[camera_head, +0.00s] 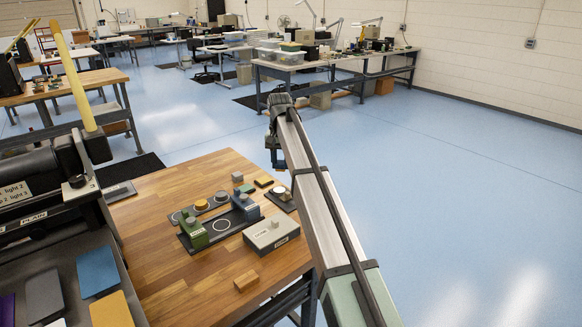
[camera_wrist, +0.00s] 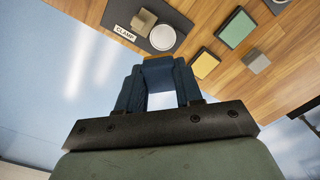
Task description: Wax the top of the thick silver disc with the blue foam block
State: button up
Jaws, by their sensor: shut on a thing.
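The silver disc (camera_wrist: 161,38) lies on a dark plate labelled CLAMP (camera_wrist: 190,22), beside a tan block-shaped clamp part. It also shows small in the head view (camera_head: 278,190), at the table's far right edge. My gripper (camera_wrist: 158,80) has dark blue fingers and is shut on a small block (camera_wrist: 158,60) that bridges its tips. This appears to be the blue foam block, with a brownish edge showing; the fingers hide most of it. In the head view my gripper (camera_head: 274,146) hangs beyond the wooden table, apart from the disc.
A yellow pad (camera_wrist: 204,65), a green pad (camera_wrist: 236,28) and a grey cube (camera_wrist: 257,62) lie near the plate. Green and blue presses (camera_head: 194,234) and a grey box labelled CORE (camera_head: 271,235) stand on the table (camera_head: 165,255). The table's front left is mostly clear.

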aim_at(277, 191)
jog(key=shift+f, duration=3.65)
jog(key=shift+s+a+f, duration=0.15)
jog(key=shift+s+f, duration=0.05)
jog(key=shift+f, duration=0.1)
jog(key=shift+s+a, duration=0.55)
jog(key=shift+w+d, duration=0.55)
jog(key=shift+w, duration=0.1)
jog(key=shift+w+d, duration=0.15)
jog(key=shift+s+a, duration=0.6)
jog(key=shift+s, duration=0.15)
jog(key=shift+w+d, duration=0.6)
jog(key=shift+w, duration=0.15)
jog(key=shift+s+a, duration=0.65)
jog(key=shift+s, duration=0.15)
notch_tip(277, 191, up, 2)
jog(key=shift+w+r, duration=0.1)
jog(key=shift+r, duration=2.95)
